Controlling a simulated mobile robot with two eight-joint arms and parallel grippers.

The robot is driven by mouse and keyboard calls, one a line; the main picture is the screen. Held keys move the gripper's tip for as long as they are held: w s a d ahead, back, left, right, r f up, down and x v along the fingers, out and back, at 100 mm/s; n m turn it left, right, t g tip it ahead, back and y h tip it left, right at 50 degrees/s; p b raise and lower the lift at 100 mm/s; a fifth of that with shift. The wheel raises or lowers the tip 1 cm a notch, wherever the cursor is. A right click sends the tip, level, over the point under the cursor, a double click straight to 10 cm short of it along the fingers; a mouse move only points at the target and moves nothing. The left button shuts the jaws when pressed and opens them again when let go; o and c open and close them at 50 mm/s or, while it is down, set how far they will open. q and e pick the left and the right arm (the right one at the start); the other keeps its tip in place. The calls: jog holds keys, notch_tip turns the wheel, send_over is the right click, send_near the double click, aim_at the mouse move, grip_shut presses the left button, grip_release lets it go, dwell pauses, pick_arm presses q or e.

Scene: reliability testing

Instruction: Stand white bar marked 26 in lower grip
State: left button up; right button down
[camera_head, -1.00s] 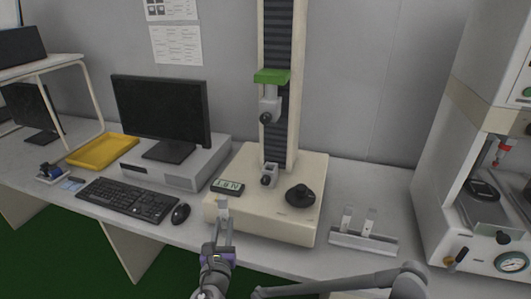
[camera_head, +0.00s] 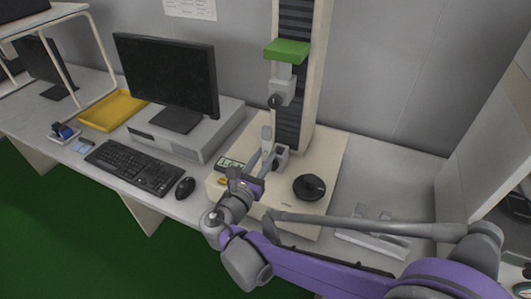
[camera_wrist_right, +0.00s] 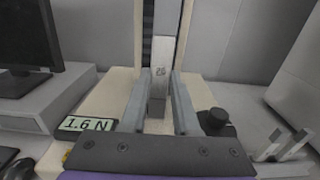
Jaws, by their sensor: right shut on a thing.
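The white bar (camera_head: 266,133) stands about upright between the fingertips of my right gripper (camera_head: 266,155). In the right wrist view, the bar (camera_wrist_right: 161,52) shows a small mark that looks like 26, and the two fingers (camera_wrist_right: 159,92) close on its sides. The lower grip (camera_head: 282,154) is a grey clamp on the machine's base, right beside the gripper and bar. Whether the bar's lower end is inside its jaws is hidden by the fingers. The upper grip (camera_head: 281,92) hangs above on the column, under a green crosshead (camera_head: 288,51). My left gripper is out of view.
A black knob (camera_head: 309,187) stands on the base to the right, and a display (camera_wrist_right: 85,124) reading 1.6 N is at left. A rack (camera_head: 373,232) with light bars is partly behind my arm. Monitor, keyboard (camera_head: 135,167), mouse (camera_head: 185,187) and yellow tray (camera_head: 112,111) are left.

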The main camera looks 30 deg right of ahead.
jog(key=shift+w+d, duration=0.3)
jog(key=shift+d, duration=0.05)
send_over(278, 153)
jog(key=shift+f+b, duration=0.15)
jog(key=shift+b, duration=0.15)
dwell(0.5)
jog(key=shift+f, duration=0.25)
dwell(0.6)
jog(key=shift+f+b, duration=0.65)
jog(key=shift+f, duration=0.05)
jog(key=shift+f, duration=0.15)
jog(key=shift+f+b, duration=0.95)
jog(key=shift+f, duration=0.2)
jog(key=shift+f, duration=0.1)
